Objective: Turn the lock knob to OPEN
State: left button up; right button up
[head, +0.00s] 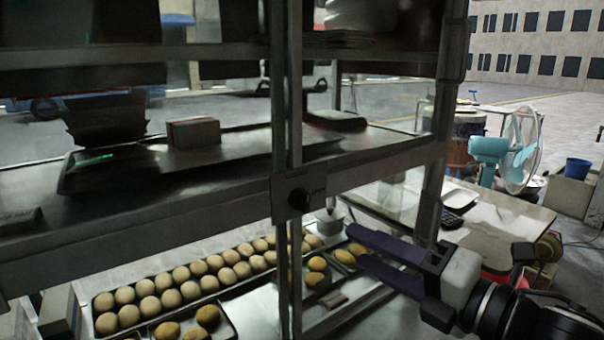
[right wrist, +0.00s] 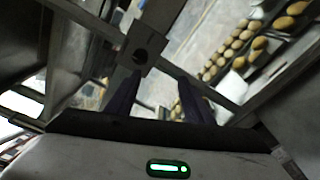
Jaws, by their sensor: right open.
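The lock knob (head: 299,199) is a small dark round knob on a grey metal plate (head: 283,211), where the oven's upright and horizontal frame bars meet. It also shows as a dark knob in the right wrist view (right wrist: 140,56). Its marking is too small to read. My right gripper (head: 354,250) comes in from the right, below and to the right of the knob, its two dark purple fingers apart and empty. In the right wrist view the fingers (right wrist: 158,86) point toward the plate, with the knob ahead of them and not touched. My left gripper does not show.
Trays of round buns (head: 190,278) and golden breads lie on the lower shelf behind the frame. A metal tray (head: 235,150) with a box lies on the upper shelf. A table (head: 505,225) and a turquoise fan (head: 489,149) stand at the right.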

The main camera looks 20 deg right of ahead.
aim_at(309, 204)
jog(key=w+a+r+n, duration=0.1)
jog(key=w, duration=0.2)
jog(key=w+a+r+n, duration=0.1)
jog(key=w+a, duration=0.1)
jog(key=w+a+r+y, duration=0.1)
jog(key=w+a+r, duration=0.1)
jog(key=w, duration=0.1)
jog(key=shift+w+a+r+n, duration=0.1)
jog(key=shift+w+a+n, duration=0.2)
jog(key=shift+n, duration=0.1)
jog(key=shift+w+a, duration=0.2)
jog(key=shift+w, duration=0.2)
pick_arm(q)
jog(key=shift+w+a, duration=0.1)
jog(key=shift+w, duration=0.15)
pick_arm(e)
jog(key=c, duration=1)
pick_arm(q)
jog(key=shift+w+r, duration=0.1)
